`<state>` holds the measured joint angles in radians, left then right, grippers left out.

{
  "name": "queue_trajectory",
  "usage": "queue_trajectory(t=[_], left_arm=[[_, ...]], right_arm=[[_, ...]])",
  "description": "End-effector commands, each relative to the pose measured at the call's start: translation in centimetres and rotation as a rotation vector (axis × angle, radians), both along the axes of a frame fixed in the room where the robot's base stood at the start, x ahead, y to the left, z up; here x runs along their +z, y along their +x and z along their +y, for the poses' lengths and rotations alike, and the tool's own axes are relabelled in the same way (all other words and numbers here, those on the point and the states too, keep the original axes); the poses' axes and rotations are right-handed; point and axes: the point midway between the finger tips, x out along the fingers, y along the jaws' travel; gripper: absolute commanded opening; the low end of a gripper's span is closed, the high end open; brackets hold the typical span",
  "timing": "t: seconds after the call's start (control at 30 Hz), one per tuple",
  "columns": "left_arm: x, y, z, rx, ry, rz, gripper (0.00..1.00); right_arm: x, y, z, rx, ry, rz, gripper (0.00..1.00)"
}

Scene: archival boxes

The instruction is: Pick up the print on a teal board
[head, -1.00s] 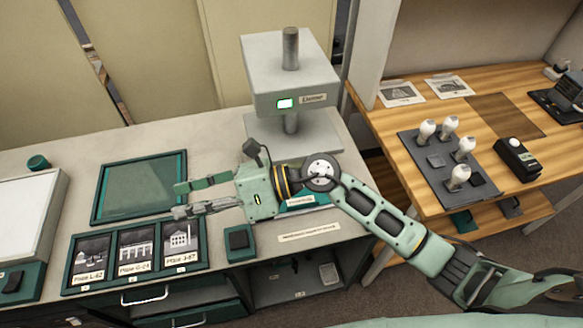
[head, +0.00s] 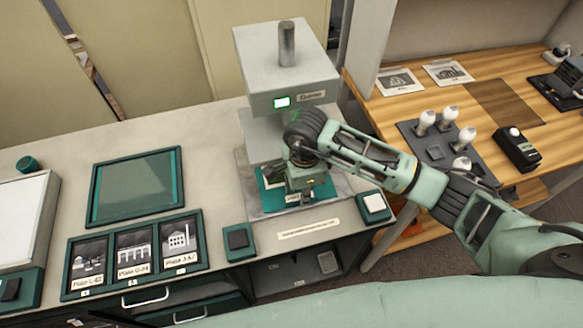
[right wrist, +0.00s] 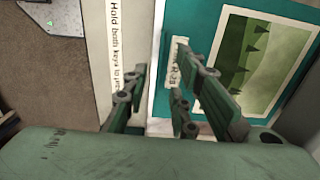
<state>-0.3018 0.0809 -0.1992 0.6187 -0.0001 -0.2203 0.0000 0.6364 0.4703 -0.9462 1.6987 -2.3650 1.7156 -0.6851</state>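The print on a teal board (head: 268,201) lies on the bed of the grey press, under its raised head. In the right wrist view the teal board (right wrist: 175,22) shows a green landscape picture and a white label strip. My right gripper (head: 303,194) is over the board's front part and hides much of it. In the right wrist view my right gripper (right wrist: 160,90) looks open, its fingers on either side of the board's near edge. I cannot tell whether they touch the board. My left gripper is not in view.
The press (head: 288,70) has a lit green display. A dark key pad (head: 238,239) and a white-topped pad (head: 374,204) flank an instruction strip (head: 309,229). An empty teal tray (head: 135,187) and three framed photos (head: 134,253) stand left. A wooden desk (head: 500,75) stands right.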

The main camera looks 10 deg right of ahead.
Motion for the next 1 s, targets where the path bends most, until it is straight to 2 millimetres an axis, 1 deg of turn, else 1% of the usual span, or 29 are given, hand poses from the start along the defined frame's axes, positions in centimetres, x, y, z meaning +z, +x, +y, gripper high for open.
queue_trajectory(t=[0.03, 0.1, 0.2, 0.3, 0.47, 0.77, 1.0], left_arm=[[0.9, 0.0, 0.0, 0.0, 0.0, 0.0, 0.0], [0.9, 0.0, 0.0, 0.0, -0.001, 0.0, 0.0], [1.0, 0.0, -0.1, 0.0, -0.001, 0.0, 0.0], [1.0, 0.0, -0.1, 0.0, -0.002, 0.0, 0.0], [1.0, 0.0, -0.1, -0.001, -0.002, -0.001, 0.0], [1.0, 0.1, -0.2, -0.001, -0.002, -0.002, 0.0], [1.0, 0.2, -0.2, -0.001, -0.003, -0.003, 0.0]], right_arm=[[-0.5, -0.3, 0.0, -0.001, 0.0, 0.008, 0.25], [-1.6, -0.2, 0.0, -0.001, 0.002, 0.005, 0.25], [-2.6, -0.1, 0.0, 0.0, 0.001, 0.003, 0.25], [-2.9, -0.1, 0.0, 0.0, 0.002, 0.001, 0.25], [-2.9, -0.1, 0.0, 0.001, 0.002, 0.0, 0.25], [-2.9, -0.1, 0.0, 0.0, 0.002, 0.0, 0.0], [-2.9, -0.1, 0.0, 0.0, 0.002, 0.0, 0.0]])
